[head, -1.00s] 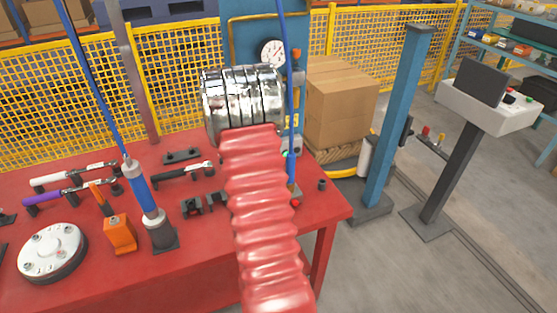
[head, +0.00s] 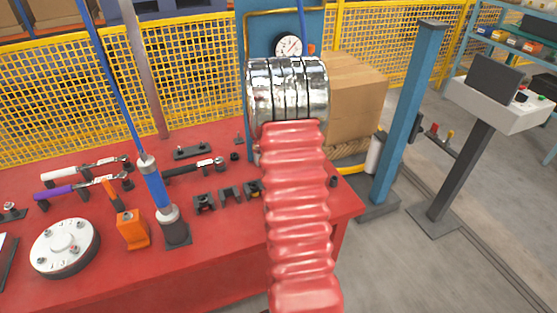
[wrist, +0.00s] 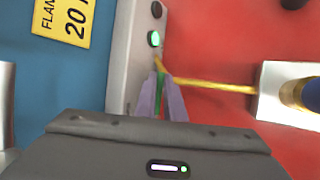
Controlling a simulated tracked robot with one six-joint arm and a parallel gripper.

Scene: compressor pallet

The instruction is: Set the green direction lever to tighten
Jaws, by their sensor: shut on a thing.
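In the wrist view, a thin green lever (wrist: 160,103) shows between the two pale purple fingers of my gripper (wrist: 162,84). The fingers are closed on it, right beside a grey box (wrist: 128,55). Most of the lever is hidden by the fingers, so I cannot tell its setting. In the head view, my own red and chrome arm covers the gripper and the lever.
A green round button and a dark one sit on the grey box. A yellow rod (wrist: 215,85) runs right to a pale block (wrist: 285,92). In the head view, a hanging blue and white tool (head: 158,190) and an orange holder (head: 132,228) stand left on the red bench (head: 200,270).

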